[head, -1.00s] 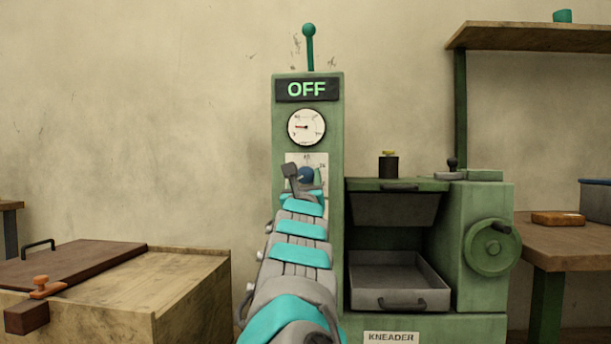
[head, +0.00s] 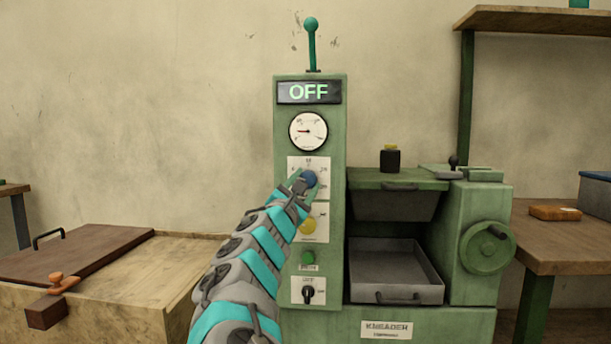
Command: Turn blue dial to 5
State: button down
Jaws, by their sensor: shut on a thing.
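The blue dial (head: 310,178) is on a white scale plate (head: 297,163) on the green kneader panel, below a round gauge. My gripper (head: 303,183) is at the dial, reaching in from the lower left, and is shut on it. The gripper hides the dial's left side and part of the scale. The scale numbers are too small to read, so I cannot tell where the dial points.
The display (head: 309,92) reads OFF. Below the dial are a yellow knob (head: 308,226), a green button (head: 308,257) and a black switch (head: 308,293). A metal tray (head: 395,270) is at right, a wooden chest (head: 110,290) at left.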

jog(key=shift+a+m+g+h, duration=0.1)
jog(key=shift+m+g+h, duration=0.35)
jog(key=shift+m, duration=0.75)
jog(key=shift+c, duration=1.5)
grip_release()
jog(key=v, duration=0.7)
jog(key=shift+s, duration=0.4)
jog(key=shift+m, duration=0.3)
